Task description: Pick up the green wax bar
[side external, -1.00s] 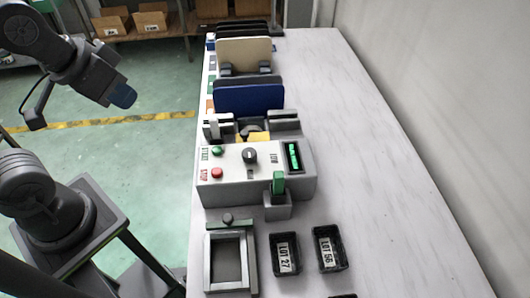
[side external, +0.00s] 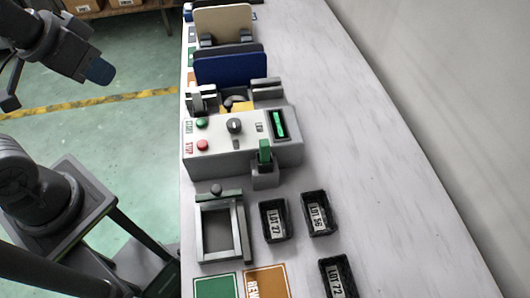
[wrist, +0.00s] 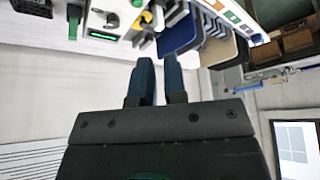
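A green bar (side external: 265,151), which looks like the wax bar, stands upright in a small grey holder (side external: 265,178) at the front right of the grey control box. In the wrist view, the green bar (wrist: 73,29) shows at the upper left, upside down. My gripper (side external: 100,71) has blue fingertips and hangs left of the table, over the floor, well away from the bar. In the wrist view my gripper (wrist: 159,62) has its two blue fingers a little apart with nothing between them.
The control box (side external: 240,150) has buttons, a knob and a green-lit window. A grey frame (side external: 220,228) and black lot bins (side external: 275,221) stand in front. Blue (side external: 230,71) and beige (side external: 224,24) panels stand behind. The table's right side is clear.

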